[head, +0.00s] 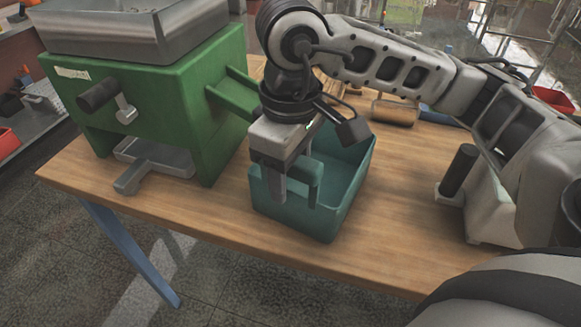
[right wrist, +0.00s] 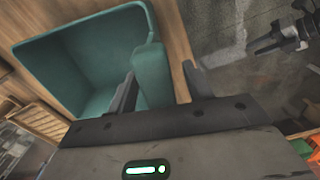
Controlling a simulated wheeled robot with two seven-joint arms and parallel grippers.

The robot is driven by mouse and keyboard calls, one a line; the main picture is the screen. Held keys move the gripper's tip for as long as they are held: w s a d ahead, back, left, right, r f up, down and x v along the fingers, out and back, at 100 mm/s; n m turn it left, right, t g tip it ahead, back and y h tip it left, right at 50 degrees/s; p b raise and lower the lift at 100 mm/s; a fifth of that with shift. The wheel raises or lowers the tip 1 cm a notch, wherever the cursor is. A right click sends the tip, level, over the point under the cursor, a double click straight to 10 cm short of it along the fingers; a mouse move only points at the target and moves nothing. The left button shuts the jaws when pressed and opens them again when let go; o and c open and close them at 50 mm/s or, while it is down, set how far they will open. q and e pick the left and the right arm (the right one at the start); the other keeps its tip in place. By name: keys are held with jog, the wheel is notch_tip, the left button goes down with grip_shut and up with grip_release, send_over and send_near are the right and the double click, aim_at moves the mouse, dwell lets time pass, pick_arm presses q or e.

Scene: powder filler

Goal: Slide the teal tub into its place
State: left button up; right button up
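The teal tub (head: 335,195) stands on the wooden table, to the right of the green powder filler (head: 180,85). A teal grip piece (head: 308,178) rises at its front wall, and it also shows in the right wrist view (right wrist: 150,75). My right gripper (head: 292,192) points down at the tub's front. Its fingers (right wrist: 160,88) are apart, one on each side of the grip piece, with a visible gap at the outer finger. Part of the tub is hidden behind my right gripper. A dark gripper, likely my left one (right wrist: 270,42), shows small in the right wrist view.
Green bars (head: 235,95) stick out from the filler toward the tub. A small metal tray (head: 155,158) sits under the filler. A black-handled tool (head: 458,172) stands on the table at right. The table (head: 210,225) is bare along its front edge.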

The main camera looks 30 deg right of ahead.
notch_tip(320, 180, up, 16)
jog(key=p, duration=0.1)
jog(key=shift+p, duration=0.3)
jog(key=shift+s+f, duration=0.1)
